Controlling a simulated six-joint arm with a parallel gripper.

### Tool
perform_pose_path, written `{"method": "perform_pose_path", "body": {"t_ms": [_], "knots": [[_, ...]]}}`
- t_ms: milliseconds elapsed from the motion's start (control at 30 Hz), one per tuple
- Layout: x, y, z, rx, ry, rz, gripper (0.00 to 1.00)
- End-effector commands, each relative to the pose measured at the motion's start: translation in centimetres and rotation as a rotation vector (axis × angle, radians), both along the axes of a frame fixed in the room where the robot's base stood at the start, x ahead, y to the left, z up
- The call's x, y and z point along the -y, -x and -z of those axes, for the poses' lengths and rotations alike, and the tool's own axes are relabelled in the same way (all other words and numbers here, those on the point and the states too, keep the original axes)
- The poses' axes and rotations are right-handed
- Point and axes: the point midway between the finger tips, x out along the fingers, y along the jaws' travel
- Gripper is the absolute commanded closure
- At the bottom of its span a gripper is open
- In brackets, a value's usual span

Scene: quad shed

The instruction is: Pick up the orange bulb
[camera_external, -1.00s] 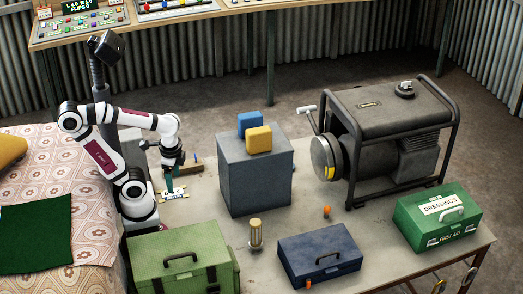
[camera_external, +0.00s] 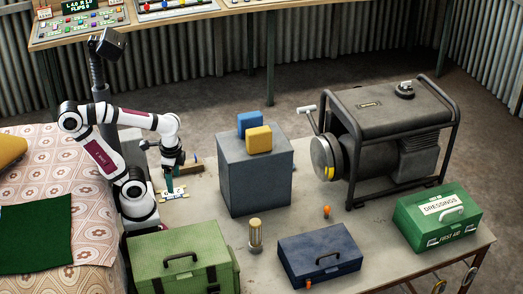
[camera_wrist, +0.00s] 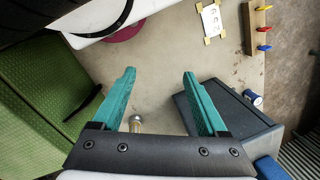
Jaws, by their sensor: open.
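The orange bulb (camera_external: 327,211) is a small orange thing on the tabletop in the external view, between the grey block and the generator. I do not see it in the wrist view. My gripper (camera_external: 172,188) has teal fingers and points down near the left end of the table, well to the left of the bulb, with the grey block between them. In the wrist view my gripper (camera_wrist: 160,73) is open, with nothing between its fingers.
The tall grey block (camera_external: 254,178) bears blue and yellow pieces. A brass-topped cylinder (camera_external: 255,236), a green case (camera_external: 180,262), a dark blue box (camera_external: 320,254), a generator (camera_external: 392,130) and a first aid box (camera_external: 438,216) stand around. A taped card (camera_wrist: 212,20) lies flat.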

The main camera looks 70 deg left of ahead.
Motion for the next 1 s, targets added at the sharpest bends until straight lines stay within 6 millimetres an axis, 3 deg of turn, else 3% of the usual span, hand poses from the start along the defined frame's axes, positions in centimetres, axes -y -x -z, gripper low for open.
{"method": "perform_pose_path", "body": {"t_ms": [133,333,600,667,767,867,900,1000], "knots": [[0.0,0.0,0.0,0.0,0.0,0.0,0.24],[0.0,0.0,0.0,0.0,0.0,0.0,0.58],[0.0,-0.1,0.0,0.002,0.0,-0.007,0.59],[0.3,-1.3,-0.3,0.022,0.009,-0.074,0.59],[1.5,-7.0,-1.1,0.121,0.062,-0.412,0.59],[3.4,-16.5,-1.2,0.247,0.178,-0.971,0.59],[4.2,-20.5,-0.8,0.284,0.235,-1.21,0.59],[5.8,-29.6,1.3,0.328,0.39,-1.775,0.59]]}}
